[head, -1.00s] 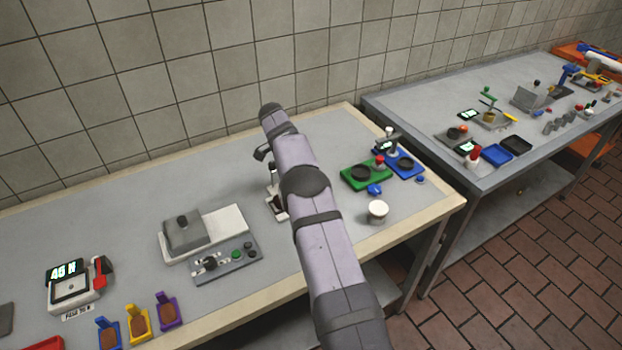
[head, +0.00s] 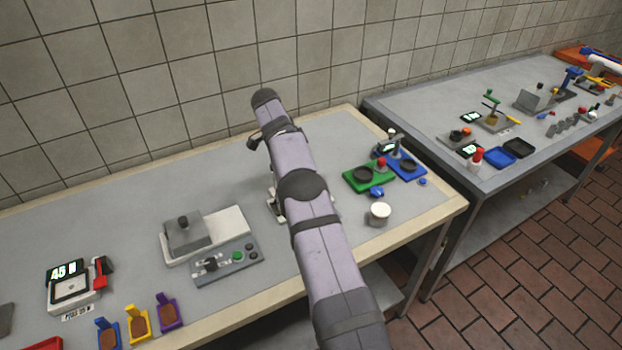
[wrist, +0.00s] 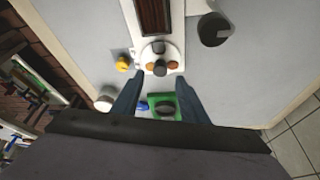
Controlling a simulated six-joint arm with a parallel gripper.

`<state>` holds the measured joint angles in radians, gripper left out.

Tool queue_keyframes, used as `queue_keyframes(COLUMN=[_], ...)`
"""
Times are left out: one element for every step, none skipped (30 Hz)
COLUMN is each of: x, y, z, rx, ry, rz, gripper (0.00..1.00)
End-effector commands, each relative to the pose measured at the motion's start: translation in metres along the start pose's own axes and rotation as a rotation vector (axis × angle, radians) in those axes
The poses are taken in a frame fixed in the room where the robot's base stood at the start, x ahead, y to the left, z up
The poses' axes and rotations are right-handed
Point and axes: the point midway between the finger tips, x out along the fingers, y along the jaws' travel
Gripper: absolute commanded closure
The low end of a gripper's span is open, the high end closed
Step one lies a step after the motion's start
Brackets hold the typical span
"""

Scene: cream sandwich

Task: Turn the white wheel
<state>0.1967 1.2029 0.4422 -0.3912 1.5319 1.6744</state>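The white wheel (wrist: 159,57) shows in the wrist view as a round white disc. In the head view my arm hides the wheel and gripper; only a bit of the white device (head: 275,207) shows.
A yellow knob (wrist: 122,63) is left of the wheel, and a dark round cup (wrist: 214,30) is at the right. A green base (head: 369,178) and a white-topped round container (head: 379,213) stand right of my arm.

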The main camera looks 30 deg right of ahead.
Motion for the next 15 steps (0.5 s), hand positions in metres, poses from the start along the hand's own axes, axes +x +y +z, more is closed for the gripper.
queue_keyframes(x=[-0.007, -0.011, -0.015, -0.017, -0.019, -0.021, -0.023, -0.024, -0.026, -0.026, -0.027, -0.027, -0.028, -0.028, -0.027], y=[0.000, -0.001, -0.001, -0.001, 0.000, 0.000, 0.000, 0.000, 0.000, 0.000, 0.000, 0.000, 0.000, 0.000, 0.000], z=[0.000, -0.001, -0.001, 0.000, 0.000, 0.000, 0.000, 0.000, 0.000, 0.000, 0.000, 0.000, 0.000, 0.000, 0.000], rx=[0.000, 0.000, 0.000, -0.001, -0.001, -0.001, -0.001, -0.001, -0.001, -0.001, -0.001, -0.001, -0.001, -0.001, -0.001], ry=[-0.001, 0.000, 0.000, 0.000, 0.000, 0.000, 0.000, 0.000, 0.000, 0.000, 0.000, 0.000, 0.000, 0.000, 0.000], rz=[-0.002, -0.002, -0.001, -0.001, 0.000, -0.001, -0.001, -0.001, 0.000, 0.000, 0.000, 0.000, 0.000, 0.001, 0.001], gripper=[0.60, 0.60, 0.60, 0.60, 0.60, 0.60, 0.60, 0.60, 0.60, 0.60, 0.60, 0.60, 0.60, 0.60, 0.60])
